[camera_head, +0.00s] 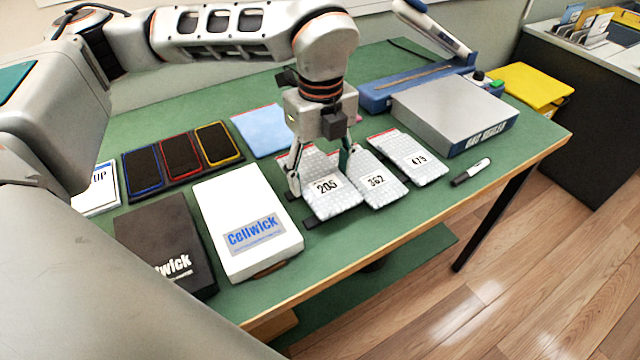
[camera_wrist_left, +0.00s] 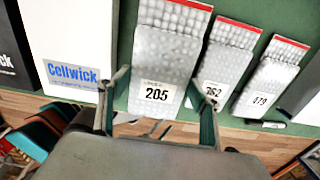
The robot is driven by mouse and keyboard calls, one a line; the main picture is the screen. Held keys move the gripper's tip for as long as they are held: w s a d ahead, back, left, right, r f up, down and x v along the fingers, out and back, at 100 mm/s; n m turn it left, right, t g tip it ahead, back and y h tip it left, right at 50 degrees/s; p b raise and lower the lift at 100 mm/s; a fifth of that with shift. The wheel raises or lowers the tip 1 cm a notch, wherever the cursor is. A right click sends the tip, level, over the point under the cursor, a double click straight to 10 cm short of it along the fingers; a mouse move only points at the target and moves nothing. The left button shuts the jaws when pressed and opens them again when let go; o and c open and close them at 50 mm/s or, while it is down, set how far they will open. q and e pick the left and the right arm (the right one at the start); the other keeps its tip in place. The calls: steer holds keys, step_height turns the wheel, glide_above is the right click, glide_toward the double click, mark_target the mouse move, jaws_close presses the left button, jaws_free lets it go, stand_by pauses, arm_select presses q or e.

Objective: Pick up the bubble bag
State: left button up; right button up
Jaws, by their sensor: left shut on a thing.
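The bubble bag marked 205 (camera_head: 338,207) is pale grey with a red top edge. It lies at the left of a row of similar bags, and I cannot tell whether it is clear of the table. My left gripper (camera_head: 320,178) points down over it, one finger on each long side, and is shut on it. In the left wrist view the same bag (camera_wrist_left: 165,60) sits between the fingers (camera_wrist_left: 163,80). Bubble bag 362 (camera_head: 382,190) is close to its right, partly behind the right finger. Bubble bag 479 (camera_head: 413,155) lies further right. My right gripper is not in view.
A white Cellwick box (camera_head: 240,205) stands close left of the bags, with a black box (camera_head: 160,230) beyond it. A grey bag sealer (camera_head: 450,108) stands at the right, with a marker (camera_head: 470,172) before it. The green table's front edge is near the bags.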

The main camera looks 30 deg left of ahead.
mark_target(320, 179)
arm_select(q)
step_height(320, 179, up, 15)
steer(key=p, duration=0.1)
stand_by(1.2)
